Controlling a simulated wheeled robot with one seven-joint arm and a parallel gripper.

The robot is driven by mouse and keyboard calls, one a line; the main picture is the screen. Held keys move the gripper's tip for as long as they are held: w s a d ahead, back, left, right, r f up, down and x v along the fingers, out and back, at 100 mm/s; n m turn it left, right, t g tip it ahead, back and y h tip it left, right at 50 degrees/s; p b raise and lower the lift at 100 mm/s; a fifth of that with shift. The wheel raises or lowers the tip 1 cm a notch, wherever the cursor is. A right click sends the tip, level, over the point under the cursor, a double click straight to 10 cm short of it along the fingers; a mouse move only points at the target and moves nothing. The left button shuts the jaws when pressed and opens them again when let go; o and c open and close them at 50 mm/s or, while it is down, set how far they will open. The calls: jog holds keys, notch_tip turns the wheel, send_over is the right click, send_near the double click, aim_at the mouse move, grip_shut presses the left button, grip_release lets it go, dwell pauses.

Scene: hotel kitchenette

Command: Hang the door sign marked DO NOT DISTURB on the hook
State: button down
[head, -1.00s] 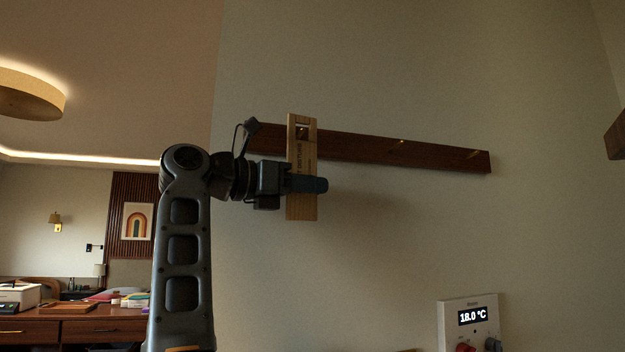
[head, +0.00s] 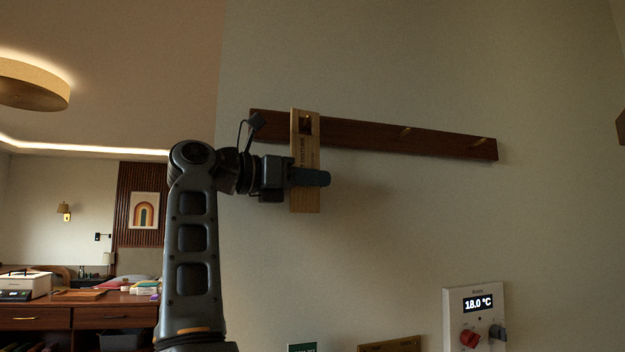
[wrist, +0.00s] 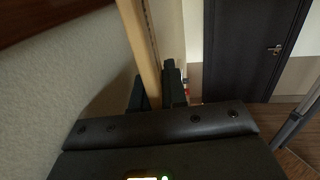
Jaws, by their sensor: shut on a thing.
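The wooden door sign (head: 305,195) hangs upright in my gripper, in front of the left part of a dark wooden hook rail (head: 360,136). Its dark lettering runs sideways and is partly covered, so I cannot read it fully. A square hole near its top shows a brass hook (head: 305,122) in or behind it; I cannot tell whether the hook passes through. In the wrist view, the fingers (wrist: 157,92) hold the sign's edge (wrist: 140,45), with the rail at upper left.
Two more brass hooks (head: 405,132) (head: 480,141) on the rail are bare. A thermostat panel (head: 474,315) is on the wall at lower right. A brass-coloured plate (head: 392,344) and a dark green sign (head: 302,347) show at the bottom edge. A desk (head: 85,315) stands far left.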

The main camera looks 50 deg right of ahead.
jog(key=c, duration=1.1)
grip_release()
jog(key=b+v, duration=0.2)
jog(key=v, duration=0.5)
jog(key=shift+w+a, duration=0.15)
jog(key=shift+a, duration=0.2)
